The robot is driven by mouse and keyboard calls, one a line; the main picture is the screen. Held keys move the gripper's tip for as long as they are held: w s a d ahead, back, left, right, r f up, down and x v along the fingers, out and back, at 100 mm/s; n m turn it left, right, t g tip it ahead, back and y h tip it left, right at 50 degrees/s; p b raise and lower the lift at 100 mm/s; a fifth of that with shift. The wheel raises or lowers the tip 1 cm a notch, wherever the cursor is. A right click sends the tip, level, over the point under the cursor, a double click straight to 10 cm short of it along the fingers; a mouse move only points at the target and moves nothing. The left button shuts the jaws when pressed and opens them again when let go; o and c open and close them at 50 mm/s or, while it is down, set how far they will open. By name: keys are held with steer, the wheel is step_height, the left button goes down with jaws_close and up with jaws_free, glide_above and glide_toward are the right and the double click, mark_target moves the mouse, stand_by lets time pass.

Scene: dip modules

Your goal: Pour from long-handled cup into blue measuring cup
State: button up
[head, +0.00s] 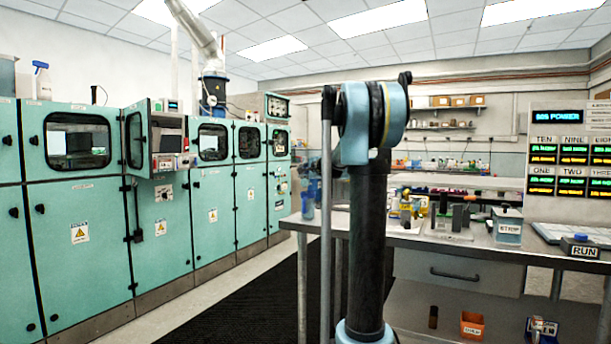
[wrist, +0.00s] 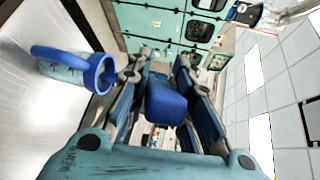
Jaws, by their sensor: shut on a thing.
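The blue measuring cup (wrist: 66,74) stands on the steel table in the wrist view, which is turned on its side; its blue rim and handle show clearly.
The steel table (head: 455,240) holds a yellow bottle (head: 405,211), a lidded container (head: 508,227) and a RUN button box (head: 580,247) to the right. Green cabinets (head: 80,225) line the left wall. A dark floor mat (head: 245,305) lies clear between them and the table.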

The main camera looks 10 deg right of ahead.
steer(key=shift+s+d+f+t, duration=0.25)
steer(key=shift+d+f+t, duration=0.15)
steer(key=shift+d+f, duration=0.1)
steer(key=shift+s+a+f+n+t+y, duration=0.15)
steer(key=shift+s+f+n+t, duration=0.15)
steer(key=shift+f+t, duration=0.2)
steer(key=shift+s+d+f+n+t+y, duration=0.15)
steer(key=shift+s+f+t, duration=0.15)
steer(key=shift+f+t, duration=0.2)
steer(key=shift+s+a+f+n+t+y, duration=0.1)
steer(key=shift+s+f+n+t, duration=0.25)
steer(key=shift+f, duration=0.2)
steer(key=shift+f, duration=0.15)
stand_by(1.3)
steer(key=shift+w, duration=0.1)
steer(key=shift+w+r+m+g+h, duration=0.25)
steer(key=shift+r+g, duration=0.35)
steer(key=shift+r, duration=0.9)
steer(key=shift+w+r+m+g, duration=0.35)
steer(key=shift+r+g, duration=0.2)
steer(key=shift+r, duration=1)
steer(key=shift+w+r+m+g+h, duration=0.25)
steer(key=shift+r+g, duration=0.35)
steer(key=shift+r, duration=0.9)
steer(key=shift+w+r, duration=0.15)
steer(key=shift+r, duration=0.4)
steer(key=shift+g, duration=0.3)
steer(key=shift+d, duration=0.2)
